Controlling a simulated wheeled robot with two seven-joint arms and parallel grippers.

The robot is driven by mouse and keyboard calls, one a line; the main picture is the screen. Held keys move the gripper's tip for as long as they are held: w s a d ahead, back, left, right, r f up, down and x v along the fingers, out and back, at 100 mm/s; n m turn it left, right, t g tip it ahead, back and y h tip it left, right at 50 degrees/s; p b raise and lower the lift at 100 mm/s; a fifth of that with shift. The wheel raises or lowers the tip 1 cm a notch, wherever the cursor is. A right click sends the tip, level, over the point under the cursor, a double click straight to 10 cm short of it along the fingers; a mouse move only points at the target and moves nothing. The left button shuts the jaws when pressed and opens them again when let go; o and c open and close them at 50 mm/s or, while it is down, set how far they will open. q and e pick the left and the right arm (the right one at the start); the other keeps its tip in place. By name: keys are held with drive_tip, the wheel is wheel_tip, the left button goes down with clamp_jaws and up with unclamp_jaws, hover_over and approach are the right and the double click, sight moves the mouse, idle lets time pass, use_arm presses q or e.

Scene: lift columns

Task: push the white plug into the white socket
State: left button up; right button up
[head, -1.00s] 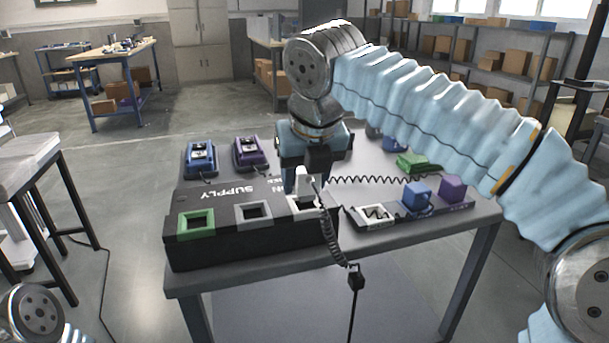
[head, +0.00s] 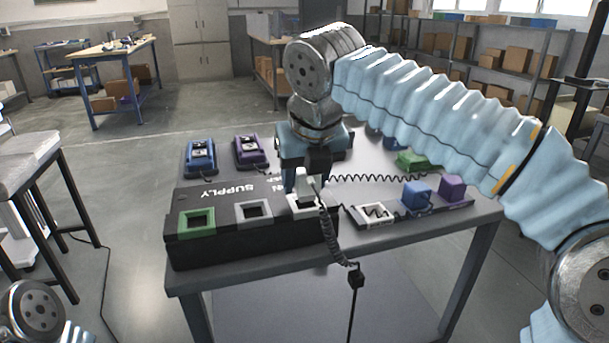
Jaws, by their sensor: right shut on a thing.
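The white plug (head: 307,188) is held in my right gripper (head: 307,178), which is shut on it and points down. A dark coiled cord hangs from the plug over the front of the box. The white socket (head: 298,208) is the rightmost opening on top of the black supply box (head: 230,245). The plug stands at the socket, its lower end at or in the opening; the gripper and plug hide how deep it sits. My left gripper is not in view; only part of my left arm shows at the bottom left.
A green socket (head: 197,222) and a grey socket (head: 254,211) lie to the left on the box. Blue (head: 201,155) and purple (head: 250,150) devices stand behind. A white-framed holder (head: 375,214), a blue plug (head: 416,195) and a purple plug (head: 452,187) are on the right.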

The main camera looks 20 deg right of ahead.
drive_tip(key=shift+f+b, duration=0.3)
drive_tip(key=shift+f, duration=0.3)
idle(0.3)
drive_tip(key=o, duration=1.3)
drive_tip(key=shift+c, duration=0.2)
drive_tip(key=shift+o, duration=0.3)
drive_tip(key=shift+f, duration=0.1)
drive_tip(key=shift+d, duration=0.1)
drive_tip(key=shift+f, duration=0.1)
drive_tip(key=shift+c, duration=0.4)
drive_tip(key=shift+o, duration=0.2)
